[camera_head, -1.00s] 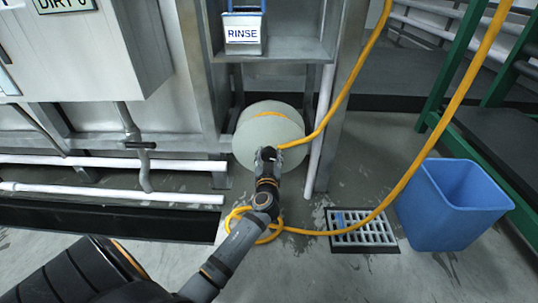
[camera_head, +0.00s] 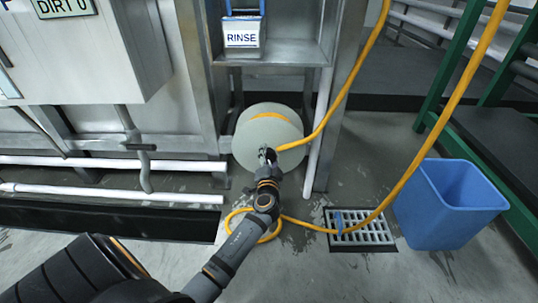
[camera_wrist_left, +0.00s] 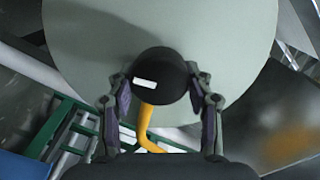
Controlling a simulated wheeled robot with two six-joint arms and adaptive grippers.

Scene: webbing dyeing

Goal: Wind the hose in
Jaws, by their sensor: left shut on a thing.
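The hose reel (camera_head: 286,131) is a pale grey-green drum low under the steel frame. It also fills the upper part of the left wrist view (camera_wrist_left: 230,50). The orange hose (camera_head: 330,115) runs from the reel up to the right, comes down again and lies in a loop (camera_head: 247,238) on the floor. My left gripper (camera_head: 267,155) is at the reel's face, shut on a round black knob (camera_wrist_left: 160,70) with a white mark. A finger stands on each side of the knob. My right gripper is out of view.
A floor drain grate (camera_head: 360,235) lies under the hose, with a small blue piece at its left edge. A blue bin (camera_head: 440,220) stands to its right, beside a green frame (camera_head: 448,75). White pipes (camera_head: 100,162) run along the left. A RINSE container (camera_head: 241,39) sits above the reel.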

